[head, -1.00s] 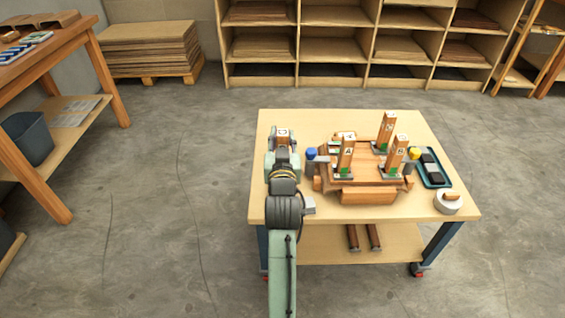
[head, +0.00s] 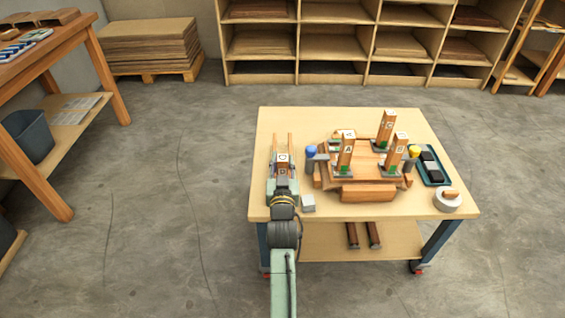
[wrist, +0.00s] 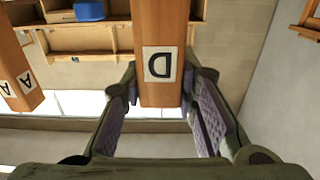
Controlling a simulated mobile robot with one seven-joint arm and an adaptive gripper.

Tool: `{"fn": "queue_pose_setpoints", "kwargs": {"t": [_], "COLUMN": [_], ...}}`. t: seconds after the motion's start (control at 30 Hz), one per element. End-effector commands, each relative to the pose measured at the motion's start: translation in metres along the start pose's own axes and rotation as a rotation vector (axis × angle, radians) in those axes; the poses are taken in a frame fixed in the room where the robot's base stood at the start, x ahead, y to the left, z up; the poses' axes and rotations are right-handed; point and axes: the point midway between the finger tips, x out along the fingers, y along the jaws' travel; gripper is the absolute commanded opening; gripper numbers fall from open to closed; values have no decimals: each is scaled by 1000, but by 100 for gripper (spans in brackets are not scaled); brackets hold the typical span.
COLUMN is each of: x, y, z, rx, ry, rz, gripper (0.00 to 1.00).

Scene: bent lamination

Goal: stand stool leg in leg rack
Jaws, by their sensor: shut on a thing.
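My gripper (head: 282,172) is shut on a wooden stool leg (head: 282,168) at the left of the table. In the wrist view the leg (wrist: 161,95) sits between the fingers (wrist: 162,98), its white label D turned upside down. Its lower end is hidden in the head view. Three similar legs, A (head: 346,155), B (head: 396,155) and C (head: 385,128), stand upright in grey holders with green marks on a wooden fixture (head: 367,190) to the right. I cannot tell for sure which part is the leg rack.
Two thin wooden bars (head: 290,142) extend behind my gripper. A blue-topped post (head: 311,155) and a yellow-topped post (head: 414,155) flank the fixture. The left back corner is clear.

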Motion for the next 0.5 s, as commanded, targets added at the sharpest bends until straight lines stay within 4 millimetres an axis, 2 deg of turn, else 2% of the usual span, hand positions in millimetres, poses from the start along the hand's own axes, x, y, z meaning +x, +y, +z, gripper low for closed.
{"fn": "queue_pose_setpoints", "kwargs": {"t": [0.13,0.17,0.43,0.5], "x": [0,0,0,0], "y": [0,0,0,0], "z": [4,4,3,3], "rx": [0,0,0,0], "ry": [1,0,0,0], "rz": [0,0,0,0], "gripper": [0,28,46,47]}}
